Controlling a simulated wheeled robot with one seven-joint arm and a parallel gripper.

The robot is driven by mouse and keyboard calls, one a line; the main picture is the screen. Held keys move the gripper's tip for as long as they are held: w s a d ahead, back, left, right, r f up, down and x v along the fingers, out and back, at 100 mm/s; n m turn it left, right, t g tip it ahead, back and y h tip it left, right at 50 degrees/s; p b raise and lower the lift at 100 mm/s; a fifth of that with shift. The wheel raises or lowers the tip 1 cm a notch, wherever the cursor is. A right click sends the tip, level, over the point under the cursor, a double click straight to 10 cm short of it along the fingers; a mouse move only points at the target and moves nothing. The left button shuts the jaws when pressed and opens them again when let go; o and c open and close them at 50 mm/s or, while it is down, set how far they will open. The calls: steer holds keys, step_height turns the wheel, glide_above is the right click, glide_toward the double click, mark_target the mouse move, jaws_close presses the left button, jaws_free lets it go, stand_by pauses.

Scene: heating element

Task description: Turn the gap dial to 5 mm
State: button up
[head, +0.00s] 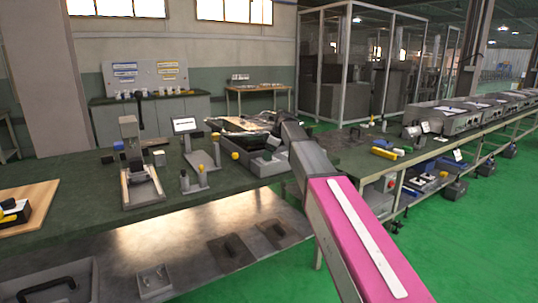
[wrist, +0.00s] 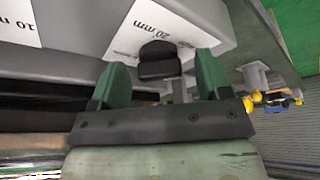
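The gap dial (wrist: 158,62) shows in the wrist view as a dark knob on a light grey housing. A white label reading 20 mm (wrist: 165,28) lies right beside it, and a label reading 10 mm (wrist: 18,22) is at the upper left. No 5 mm mark is visible. My gripper (wrist: 163,68) has its two green fingers apart, one on each side of the knob in the picture. I see no clear contact. Where the dial points cannot be told. In the head view my arm hides the dial and gripper at the grey machine (head: 258,158).
The green workbench (head: 85,180) carries a stand with a grey base (head: 142,190) and posts with yellow knobs (head: 200,178) left of the machine. A small display (head: 184,125) stands behind them. Yellow parts (head: 384,153) lie on the right bench. Green floor (head: 470,230) is open at right.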

steer(key=shift+r, duration=0.1)
steer(key=v, duration=1)
steer(key=shift+r, duration=0.3)
steer(key=shift+d, duration=0.1)
